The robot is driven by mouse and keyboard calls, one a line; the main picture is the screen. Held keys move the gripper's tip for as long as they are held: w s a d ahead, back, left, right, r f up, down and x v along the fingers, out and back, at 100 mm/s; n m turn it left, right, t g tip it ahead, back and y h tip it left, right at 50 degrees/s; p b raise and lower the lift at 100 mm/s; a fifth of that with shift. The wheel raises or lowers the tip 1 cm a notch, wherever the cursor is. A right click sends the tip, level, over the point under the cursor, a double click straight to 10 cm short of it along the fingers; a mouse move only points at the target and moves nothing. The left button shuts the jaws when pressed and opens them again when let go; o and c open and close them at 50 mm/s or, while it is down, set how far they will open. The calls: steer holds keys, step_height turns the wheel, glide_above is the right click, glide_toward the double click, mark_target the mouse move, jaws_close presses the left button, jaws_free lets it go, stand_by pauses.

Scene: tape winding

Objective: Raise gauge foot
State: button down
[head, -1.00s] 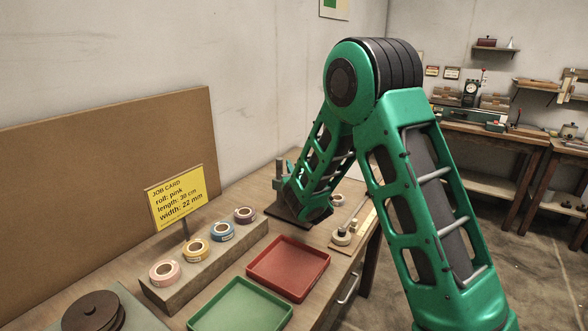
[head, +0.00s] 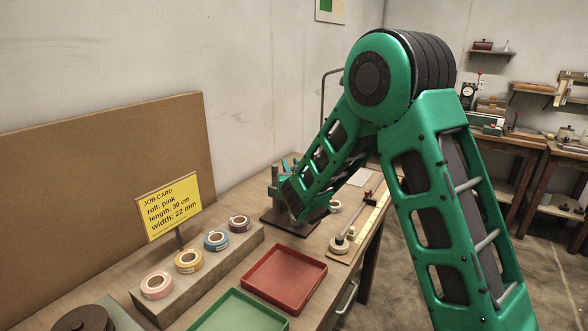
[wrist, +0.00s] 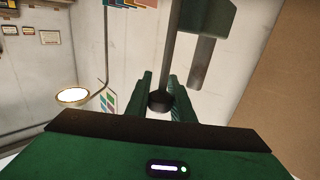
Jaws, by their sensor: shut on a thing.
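The gauge stands at the back of the bench in the head view, its post (head: 275,176) rising from a dark base plate (head: 272,218). My forearm covers much of it. In the wrist view, a grey rod (wrist: 180,45) runs from a dark green block (wrist: 207,16) to a round dark piece (wrist: 160,101), which looks like the gauge foot. My gripper (wrist: 161,86) has its two green fingers on either side of this dark piece and is shut on it. The foot's height above the base cannot be read.
Tape rolls sit on a grey block (head: 204,275). A yellow job card (head: 168,205) stands behind it. A red tray (head: 286,278) and a green tray (head: 238,313) lie in front. A ruler board (head: 370,228) lies right of the gauge.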

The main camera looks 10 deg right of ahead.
steer(key=c, duration=1.6)
jaws_free()
steer(key=shift+d+r, duration=0.1)
steer(key=shift+r, duration=0.25)
steer(key=shift+c, duration=0.2)
steer(key=shift+o, duration=0.4)
steer(key=shift+f, duration=0.1)
steer(key=s, duration=1)
steer(key=shift+s, duration=0.25)
